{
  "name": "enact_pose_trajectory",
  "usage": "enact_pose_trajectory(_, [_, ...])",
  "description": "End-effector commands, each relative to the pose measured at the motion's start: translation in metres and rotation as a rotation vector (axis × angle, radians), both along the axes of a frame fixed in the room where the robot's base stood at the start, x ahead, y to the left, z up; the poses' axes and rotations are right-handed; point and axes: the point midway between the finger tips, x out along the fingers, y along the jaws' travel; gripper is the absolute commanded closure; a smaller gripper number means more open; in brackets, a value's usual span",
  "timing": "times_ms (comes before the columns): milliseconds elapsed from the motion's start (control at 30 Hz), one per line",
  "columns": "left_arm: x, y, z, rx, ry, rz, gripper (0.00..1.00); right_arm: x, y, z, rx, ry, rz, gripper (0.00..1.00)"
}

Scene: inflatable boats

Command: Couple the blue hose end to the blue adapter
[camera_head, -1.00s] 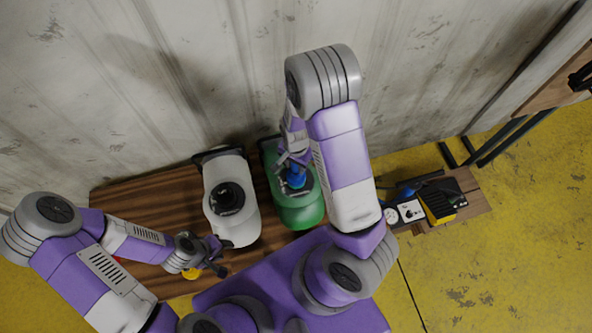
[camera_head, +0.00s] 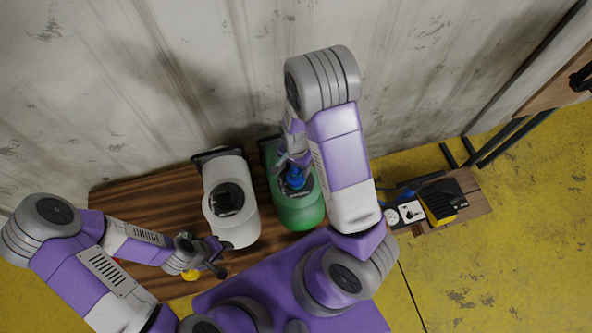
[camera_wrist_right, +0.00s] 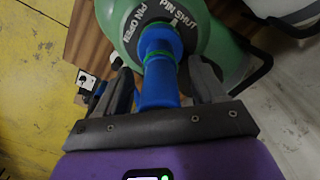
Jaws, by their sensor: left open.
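A blue fitting (camera_head: 296,178) stands on the valve of the green boat-like body (camera_head: 300,212). In the right wrist view, the blue fitting (camera_wrist_right: 158,80) has a thin green band around it and sits in a dark valve ring with white lettering. I cannot tell whether it is the adapter alone or the hose end with it. My right gripper (camera_wrist_right: 165,85) has its fingers on either side of the blue fitting, with gaps visible. My left gripper (camera_head: 218,257) is open and empty, beside the lower end of the white body.
A white body (camera_head: 232,222) with a dark valve lies left of the green one on the wooden table (camera_head: 140,205).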

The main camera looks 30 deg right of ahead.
Motion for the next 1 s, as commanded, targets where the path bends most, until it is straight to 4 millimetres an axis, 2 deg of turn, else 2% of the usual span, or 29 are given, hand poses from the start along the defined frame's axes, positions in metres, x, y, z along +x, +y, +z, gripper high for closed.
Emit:
enact_pose_trajectory(267, [0.000, 0.000, 0.001, 0.000, 0.000, 0.000, 0.57, 0.001, 0.000, 0.007, -0.001, -0.003, 0.001, 0.31])
enact_pose_trajectory(533, [0.000, 0.000, 0.009, 0.000, 0.000, 0.000, 0.57, 0.001, 0.001, 0.052, 0.000, -0.006, 0.004, 0.31])
enact_pose_trajectory(700, [0.000, 0.000, 0.013, 0.000, 0.000, 0.000, 0.57, 0.001, 0.000, 0.071, 0.000, -0.002, 0.000, 0.31])
enact_pose_trajectory(1000, [0.000, 0.000, 0.013, 0.000, 0.000, 0.000, 0.57, 0.000, 0.000, 0.076, 0.000, 0.000, 0.000, 0.31])
